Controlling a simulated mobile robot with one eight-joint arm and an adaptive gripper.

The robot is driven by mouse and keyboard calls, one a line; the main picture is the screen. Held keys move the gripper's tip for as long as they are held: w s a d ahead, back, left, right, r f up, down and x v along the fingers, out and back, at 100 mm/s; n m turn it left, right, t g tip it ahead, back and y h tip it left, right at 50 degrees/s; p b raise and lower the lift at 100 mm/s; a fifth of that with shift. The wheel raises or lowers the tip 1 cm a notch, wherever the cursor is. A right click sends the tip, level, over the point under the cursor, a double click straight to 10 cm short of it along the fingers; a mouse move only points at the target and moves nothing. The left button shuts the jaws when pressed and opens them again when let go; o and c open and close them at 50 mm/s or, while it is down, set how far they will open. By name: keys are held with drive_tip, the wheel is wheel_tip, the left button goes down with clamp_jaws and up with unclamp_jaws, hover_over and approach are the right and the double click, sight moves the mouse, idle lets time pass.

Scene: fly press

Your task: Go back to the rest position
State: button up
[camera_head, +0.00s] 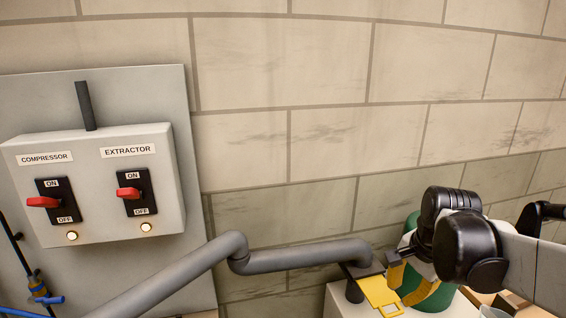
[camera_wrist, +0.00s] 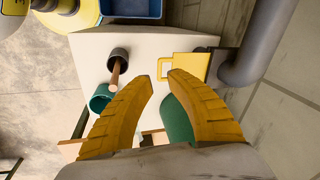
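My gripper (camera_head: 412,284) has two orange-yellow ribbed fingers. In the head view it hangs at the lower right, in front of a green rounded object (camera_head: 412,222) and beside a flat yellow plate (camera_head: 380,291). In the wrist view my gripper (camera_wrist: 160,80) points across a white tabletop (camera_wrist: 92,58). The fingertips are apart with nothing held between them. The green object (camera_wrist: 176,122) shows between the fingers, partly hidden by the right one. I cannot tell the gripper's height above the tabletop.
A grey pipe (camera_head: 300,257) runs beside the tabletop. A wall box (camera_head: 95,190) carries red COMPRESSOR (camera_head: 43,202) and EXTRACTOR (camera_head: 128,193) levers, with both lamps lit. A wooden-handled tool (camera_wrist: 117,66), a teal cup (camera_wrist: 101,98) and a blue bin (camera_wrist: 130,8) show in the wrist view.

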drive_tip(key=s+a+f+n+t+b, duration=0.4)
drive_tip(key=s+a+f+n+b, duration=0.3)
drive_tip(key=n, duration=0.6)
drive_tip(key=s+a, duration=0.2)
drive_tip(key=s, duration=0.1)
drive_tip(key=shift+s+a+t+b, duration=0.2)
drive_tip(key=shift+a+t+b, duration=0.1)
drive_tip(key=shift+a+b, duration=0.1)
